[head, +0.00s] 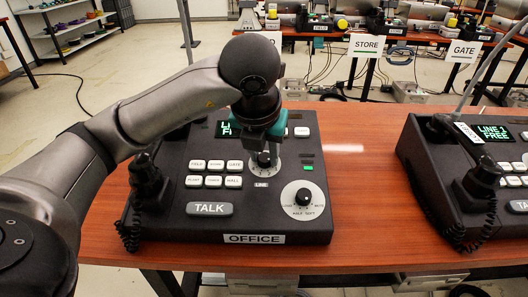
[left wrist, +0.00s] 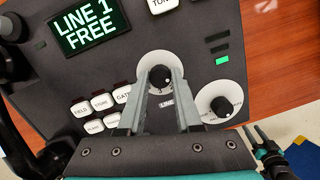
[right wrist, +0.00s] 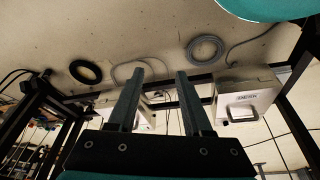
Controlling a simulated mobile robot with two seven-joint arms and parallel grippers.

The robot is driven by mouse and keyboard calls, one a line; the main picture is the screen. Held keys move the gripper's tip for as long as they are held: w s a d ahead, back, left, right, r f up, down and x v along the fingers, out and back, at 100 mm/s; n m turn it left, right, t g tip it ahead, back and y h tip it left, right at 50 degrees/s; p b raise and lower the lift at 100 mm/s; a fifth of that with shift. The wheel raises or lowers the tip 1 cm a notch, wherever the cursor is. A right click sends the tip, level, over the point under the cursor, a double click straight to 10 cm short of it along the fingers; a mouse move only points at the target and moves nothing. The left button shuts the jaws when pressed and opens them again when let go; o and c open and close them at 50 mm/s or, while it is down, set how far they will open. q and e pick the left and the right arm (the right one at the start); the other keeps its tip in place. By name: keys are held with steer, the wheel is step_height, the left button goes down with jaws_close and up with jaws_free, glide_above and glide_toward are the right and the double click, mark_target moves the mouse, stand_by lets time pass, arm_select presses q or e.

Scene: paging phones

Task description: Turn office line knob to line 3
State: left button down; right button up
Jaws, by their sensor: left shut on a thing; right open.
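The office phone console (head: 300,235) is a dark box on the wooden table, labelled OFFICE. Its line knob (left wrist: 160,78) is black on a white round dial above the word LINE. In the head view my left gripper (head: 265,150) reaches down over the dial and hides part of it. In the left wrist view my left gripper (left wrist: 161,84) has its fingertips on both sides of the knob, shut on it. The display (left wrist: 88,23) reads LINE 1 FREE. My right gripper (right wrist: 160,75) is open and empty, pointing at the floor area below a table.
A second dial knob (head: 303,197) sits at the console's lower right, close to the line knob. A handset (head: 147,182) stands on the left side. Another console (head: 430,165) stands to the right, with bare table (head: 360,180) between. STORE (head: 366,46) and GATE (head: 463,51) stations are behind.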

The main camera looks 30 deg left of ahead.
stand_by(0.4)
arm_select(q)
steer(key=shift+m, duration=0.4)
steer(key=shift+a+m+b, duration=0.1)
steer(key=shift+m+b, duration=0.3)
steer(key=shift+m, duration=0.6)
steer(key=m, duration=0.2)
steer(key=shift+m+h, duration=0.4)
steer(key=m, duration=0.2)
steer(key=shift+w+r+m+b, duration=0.1)
steer(key=shift+m+b, duration=0.2)
steer(key=shift+m, duration=0.1)
steer(key=m, duration=0.3)
steer(key=shift+m+g+h, duration=0.3)
steer(key=shift+m, duration=1.1)
steer(key=shift+m+g+p, duration=0.3)
steer(key=shift+m+p, duration=0.05)
steer(key=shift+m, duration=0.45)
arm_select(e)
steer(key=shift+w+r, duration=0.1)
steer(key=shift+r, duration=0.65)
steer(key=shift+w, duration=0.1)
